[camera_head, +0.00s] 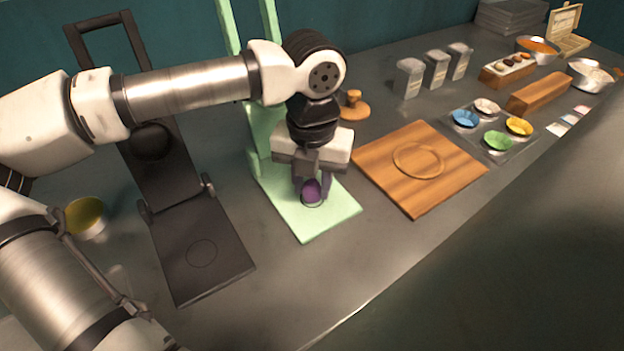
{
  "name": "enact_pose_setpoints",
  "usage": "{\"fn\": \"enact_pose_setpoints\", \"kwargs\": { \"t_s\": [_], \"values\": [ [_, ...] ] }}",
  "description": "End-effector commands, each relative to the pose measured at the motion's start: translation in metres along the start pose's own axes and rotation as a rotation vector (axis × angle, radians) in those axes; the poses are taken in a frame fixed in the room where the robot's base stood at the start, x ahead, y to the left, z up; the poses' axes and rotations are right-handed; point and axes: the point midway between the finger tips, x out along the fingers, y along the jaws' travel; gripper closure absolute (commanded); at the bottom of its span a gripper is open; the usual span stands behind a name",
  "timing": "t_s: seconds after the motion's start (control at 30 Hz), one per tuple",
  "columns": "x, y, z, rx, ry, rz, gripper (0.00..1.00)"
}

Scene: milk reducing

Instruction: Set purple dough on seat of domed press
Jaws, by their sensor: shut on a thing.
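The purple dough (311,190) is a small rounded lump between the fingers of my gripper (313,186), which is shut on it. My gripper points down over the base plate of the pale green press (326,220). The dough is at the ring marked on that plate; I cannot tell whether it touches the plate. My arm hides much of the green press's raised part. The black press (203,253) stands open to the left, with a marked circle on its bare base and a dark round dome (152,141) on its raised plate.
A wooden board (420,195) with a ring lies right of the green press. A small wooden stamp (353,105) stands behind. A yellow-lined bowl (86,217) is at left. Several shakers, a tray of coloured cups (482,147) and wooden boxes fill the back right.

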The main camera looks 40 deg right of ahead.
Motion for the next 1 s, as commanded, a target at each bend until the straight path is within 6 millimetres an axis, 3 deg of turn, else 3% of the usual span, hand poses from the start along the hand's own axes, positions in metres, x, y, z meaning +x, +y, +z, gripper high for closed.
{"fn": "enact_pose_setpoints", "kwargs": {
  "t_s": [0.63, 0.67, 0.8, 0.83, 1.0],
  "values": [
    [0.0028, 0.0001, 0.0002, 0.0, -0.001, 0.0, 0.92],
    [0.0024, 0.0001, 0.0002, 0.0, -0.001, 0.0, 0.68],
    [0.0023, 0.0001, 0.0001, 0.0, 0.0, 0.0, 0.49],
    [0.0023, 0.0001, 0.0001, 0.0, 0.0, 0.0, 0.45],
    [0.0024, 0.0, 0.0001, 0.0, 0.0, 0.0, 0.45]
  ]
}}
